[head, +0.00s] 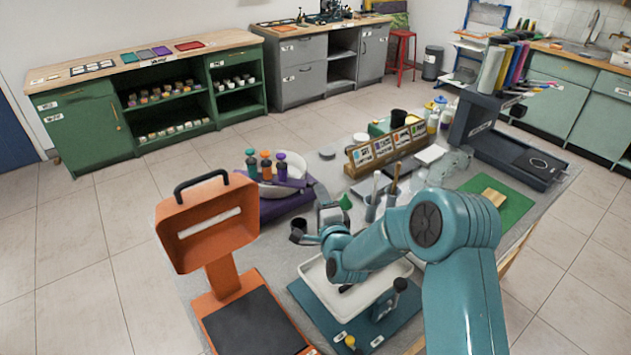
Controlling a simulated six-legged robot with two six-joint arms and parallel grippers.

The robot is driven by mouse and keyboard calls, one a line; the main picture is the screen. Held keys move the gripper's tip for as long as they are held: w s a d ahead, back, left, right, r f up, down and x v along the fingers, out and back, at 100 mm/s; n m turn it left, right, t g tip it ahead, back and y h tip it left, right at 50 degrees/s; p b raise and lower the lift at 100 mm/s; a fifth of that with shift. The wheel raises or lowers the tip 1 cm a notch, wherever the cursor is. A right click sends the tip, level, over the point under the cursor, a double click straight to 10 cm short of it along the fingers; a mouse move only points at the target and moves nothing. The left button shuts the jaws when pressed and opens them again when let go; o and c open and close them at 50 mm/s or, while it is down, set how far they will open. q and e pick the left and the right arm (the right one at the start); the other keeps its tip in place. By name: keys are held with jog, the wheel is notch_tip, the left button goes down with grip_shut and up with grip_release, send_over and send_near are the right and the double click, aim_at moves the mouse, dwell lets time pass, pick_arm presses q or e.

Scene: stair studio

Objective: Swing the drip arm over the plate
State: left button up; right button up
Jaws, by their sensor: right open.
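A purple stand (272,210) at mid-table carries a round white plate (246,167). My right gripper (309,218) is open, just right of and nearer than the purple stand. Its teal arm comes in from the lower right. I cannot tell whether its fingers touch the purple arm. A small dark cup-like shape (298,226) shows at the fingers. My left gripper is not in view.
A white tray (317,278) on a teal base lies under my arm. A wooden card rack (386,147) and a green mat (516,208) are behind and right.

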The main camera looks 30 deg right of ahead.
jog(key=p+x, duration=0.1)
jog(key=x, duration=0.5)
jog(key=shift+s, duration=0.1)
grip_shut()
